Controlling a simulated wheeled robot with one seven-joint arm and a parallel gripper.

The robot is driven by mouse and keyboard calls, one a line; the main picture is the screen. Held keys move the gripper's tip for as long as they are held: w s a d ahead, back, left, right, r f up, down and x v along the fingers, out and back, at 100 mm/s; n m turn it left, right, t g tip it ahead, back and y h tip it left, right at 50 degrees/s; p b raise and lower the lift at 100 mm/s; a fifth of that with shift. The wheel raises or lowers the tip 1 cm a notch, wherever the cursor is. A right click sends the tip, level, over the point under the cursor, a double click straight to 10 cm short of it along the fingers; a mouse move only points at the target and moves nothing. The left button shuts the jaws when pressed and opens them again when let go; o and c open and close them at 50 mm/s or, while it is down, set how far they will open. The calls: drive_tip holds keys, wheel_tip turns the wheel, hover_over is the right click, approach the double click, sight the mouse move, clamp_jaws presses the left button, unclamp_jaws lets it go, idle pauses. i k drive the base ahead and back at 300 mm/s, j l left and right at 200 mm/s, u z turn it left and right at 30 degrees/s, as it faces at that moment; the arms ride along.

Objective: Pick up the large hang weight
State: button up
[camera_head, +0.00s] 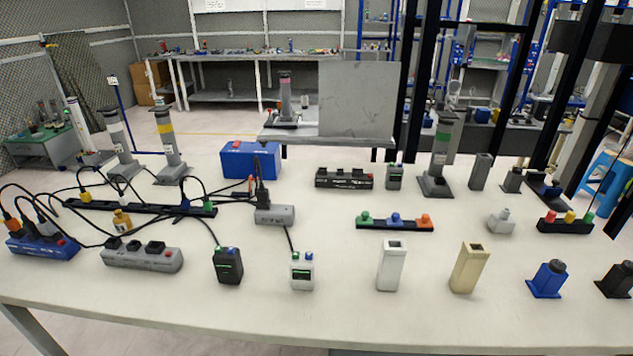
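No object shows plainly as a large hang weight, and I cannot tell which piece it is. A small brass bottle-shaped piece (122,222) stands among the cables at left, the most weight-like thing here. A light grey knobbed piece (501,221) stands at right. A blue block with a round dark top (548,279) and a similar black one (617,280) stand near the front right. All rest on the white table (340,318). My gripper is not in view.
Power strips such as the grey one (142,259) and loose black cables crowd the left. A white hollow post (391,266) and a beige one (468,268) stand at front centre. Tall grey posts, one green-banded (440,150), stand behind. The table's front strip is clear.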

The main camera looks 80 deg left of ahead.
sight(121, 223)
drive_tip(key=u, duration=3.55)
drive_tip(key=i+j+z, duration=0.1)
drive_tip(key=i+j, duration=0.2)
drive_tip(key=i+j+z, duration=0.1)
drive_tip(key=i+j, duration=0.2)
drive_tip(key=j, duration=0.15)
drive_tip(key=i+j+z, duration=0.1)
drive_tip(key=i+j, duration=0.2)
drive_tip(key=i+j+z, duration=0.1)
drive_tip(key=i+j, duration=0.2)
drive_tip(key=j, duration=0.2)
drive_tip(key=i+j+z, duration=0.1)
drive_tip(key=i+j, duration=0.15)
drive_tip(key=j, duration=0.2)
